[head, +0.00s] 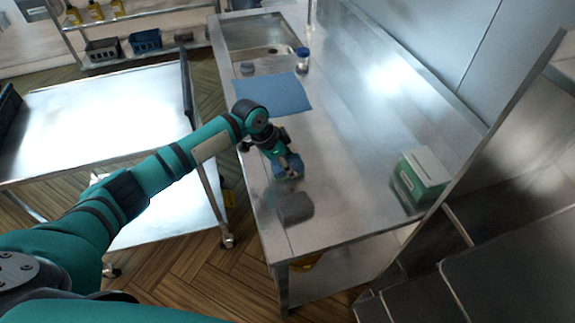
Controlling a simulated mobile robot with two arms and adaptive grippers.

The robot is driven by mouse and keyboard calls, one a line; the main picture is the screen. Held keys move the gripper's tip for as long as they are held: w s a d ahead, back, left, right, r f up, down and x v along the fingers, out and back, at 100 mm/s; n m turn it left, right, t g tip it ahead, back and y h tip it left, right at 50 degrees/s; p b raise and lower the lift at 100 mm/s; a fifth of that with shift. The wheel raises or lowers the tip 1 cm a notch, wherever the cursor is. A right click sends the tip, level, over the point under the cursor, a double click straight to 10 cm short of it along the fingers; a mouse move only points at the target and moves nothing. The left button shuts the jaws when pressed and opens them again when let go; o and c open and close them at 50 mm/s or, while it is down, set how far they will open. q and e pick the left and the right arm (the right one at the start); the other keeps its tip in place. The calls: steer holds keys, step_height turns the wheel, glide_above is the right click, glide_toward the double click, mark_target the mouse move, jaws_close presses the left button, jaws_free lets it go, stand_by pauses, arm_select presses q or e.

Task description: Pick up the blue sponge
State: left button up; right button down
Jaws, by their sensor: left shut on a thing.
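The blue sponge (286,169) is on or just above the steel counter (345,150), near its front left part. My left gripper (288,164) reaches down to it from above and is shut on it. The fingers cover part of the sponge. I cannot tell whether the sponge touches the counter. My right gripper is not in view.
A dark grey block (296,208) lies close to the sponge. A blue cloth (272,94) lies flat behind it. A jar with a blue lid (302,60) stands near the sink (262,52). A green and white box (421,176) is at right. A steel cart (95,115) stands left.

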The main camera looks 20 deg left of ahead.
arm_select(q)
steer(key=shift+r, duration=0.2)
step_height(320, 180, up, 10)
steer(key=shift+f+b, duration=0.15)
steer(key=shift+b, duration=1.05)
